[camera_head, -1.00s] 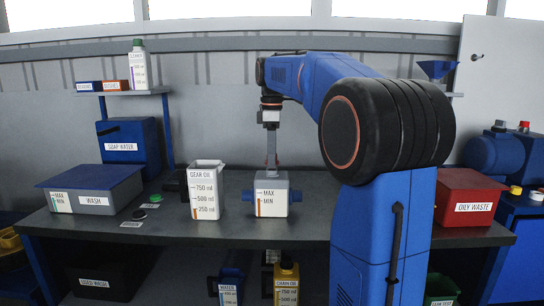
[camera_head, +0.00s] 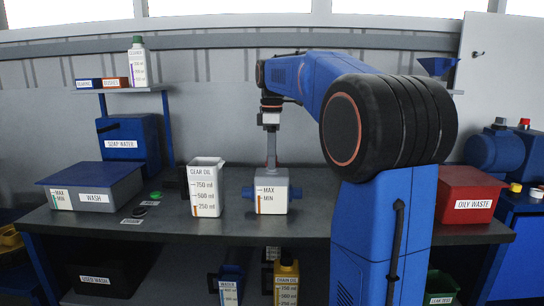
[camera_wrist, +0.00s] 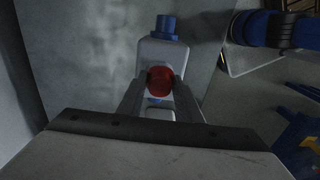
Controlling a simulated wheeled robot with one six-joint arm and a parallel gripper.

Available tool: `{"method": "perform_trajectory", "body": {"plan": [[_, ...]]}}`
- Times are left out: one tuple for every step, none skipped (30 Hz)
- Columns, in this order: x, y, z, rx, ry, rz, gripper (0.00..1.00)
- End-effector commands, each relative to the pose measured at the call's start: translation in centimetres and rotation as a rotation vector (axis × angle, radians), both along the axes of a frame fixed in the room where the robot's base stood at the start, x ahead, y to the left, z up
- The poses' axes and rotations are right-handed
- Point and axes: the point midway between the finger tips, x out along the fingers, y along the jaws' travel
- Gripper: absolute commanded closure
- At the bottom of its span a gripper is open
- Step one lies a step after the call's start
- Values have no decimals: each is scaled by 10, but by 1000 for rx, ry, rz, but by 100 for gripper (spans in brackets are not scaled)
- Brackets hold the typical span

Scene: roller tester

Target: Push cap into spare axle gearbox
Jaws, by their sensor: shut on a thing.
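The spare axle gearbox (camera_head: 272,196) is a white box with MAX and MIN marks and blue stubs at its sides. It stands on the bench below my gripper (camera_head: 271,166). In the wrist view, the gearbox (camera_wrist: 165,52) lies beneath the fingers with a blue stub at its far end. My gripper (camera_wrist: 160,84) is shut on the red cap (camera_wrist: 160,80), which sits between the fingertips over the top of the gearbox. Whether the cap touches the gearbox or its opening cannot be told. The cap is not discernible in the head view.
A gear oil jug (camera_head: 205,188) stands close to the left of the gearbox. A wash bin (camera_head: 95,185) is further left, and a red oily waste bin (camera_head: 468,196) stands to the right, beyond my arm. A small black disc and a green one lie on the bench between jug and wash bin.

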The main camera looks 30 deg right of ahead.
Motion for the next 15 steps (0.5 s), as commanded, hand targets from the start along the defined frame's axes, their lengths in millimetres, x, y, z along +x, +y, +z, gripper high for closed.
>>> {"method": "perform_trajectory", "body": {"plan": [[0,0,-1,0,0,0,91],[0,0,-2,0,0,0,91],[0,0,-2,0,0,0,91],[0,0,-3,0,0,0,91],[0,0,-4,-1,-1,0,91],[0,0,-4,-1,-1,0,91],[0,0,-5,-1,-1,0,91],[0,0,-5,-1,-1,0,63],[0,0,-5,-1,-1,0,54],[0,0,-5,-1,-1,0,47],[0,0,-5,-1,-1,0,46],[0,0,-5,-1,-1,0,46],[0,0,-5,-1,-1,0,46],[0,0,-5,0,0,0,46],[0,0,-5,0,0,0,46]]}}
